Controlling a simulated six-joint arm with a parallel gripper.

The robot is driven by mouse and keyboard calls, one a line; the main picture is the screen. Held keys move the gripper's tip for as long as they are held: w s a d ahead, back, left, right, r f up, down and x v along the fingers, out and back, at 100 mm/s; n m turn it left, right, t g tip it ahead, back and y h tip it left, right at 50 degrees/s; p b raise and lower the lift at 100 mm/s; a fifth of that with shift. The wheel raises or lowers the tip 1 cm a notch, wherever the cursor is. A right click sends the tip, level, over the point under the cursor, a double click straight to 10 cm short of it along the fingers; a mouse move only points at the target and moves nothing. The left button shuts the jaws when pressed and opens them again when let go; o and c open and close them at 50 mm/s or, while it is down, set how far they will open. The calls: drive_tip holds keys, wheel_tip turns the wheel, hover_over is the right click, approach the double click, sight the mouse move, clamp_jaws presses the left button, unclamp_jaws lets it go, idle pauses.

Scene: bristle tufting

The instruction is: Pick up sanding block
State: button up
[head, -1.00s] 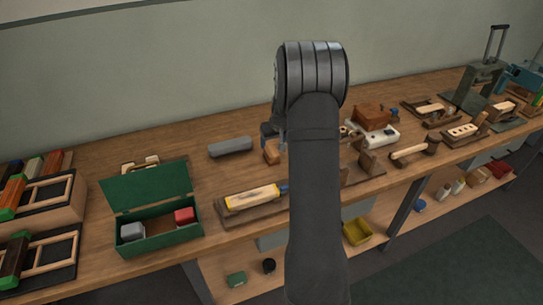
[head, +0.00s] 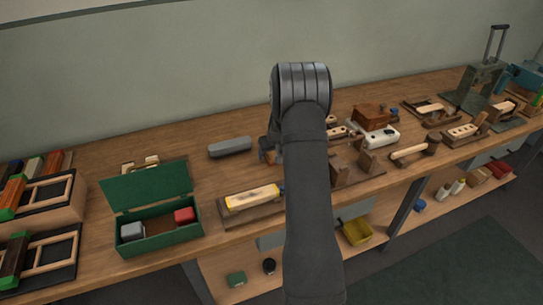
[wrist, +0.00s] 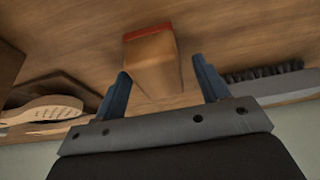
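The sanding block, a wooden block with a red face, shows in the wrist view (wrist: 152,62). In the head view only a small part of it (head: 270,157) shows on the bench, beside my arm. My gripper (wrist: 160,66) is open, with one blue finger on each side of the block's near end. In the head view my gripper is mostly hidden behind my arm.
A grey brush (head: 230,147) lies close to the left of the block. A green open box (head: 150,225) and a wooden fixture with a yellow-edged piece (head: 252,197) stand nearer the front. Wooden fixtures (head: 355,165) stand to the right. The wall is behind.

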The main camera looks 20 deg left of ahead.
drive_tip(key=c, duration=1)
drive_tip(key=shift+c, duration=0.2)
drive_tip(key=shift+r, duration=0.2)
drive_tip(key=shift+r, duration=0.25)
drive_tip(key=r, duration=0.4)
drive_tip(key=shift+d, duration=0.4)
drive_tip(key=d+r, duration=0.6)
drive_tip(key=d, duration=0.5)
drive_tip(key=shift+s, duration=0.25)
drive_tip(key=shift+r, duration=0.1)
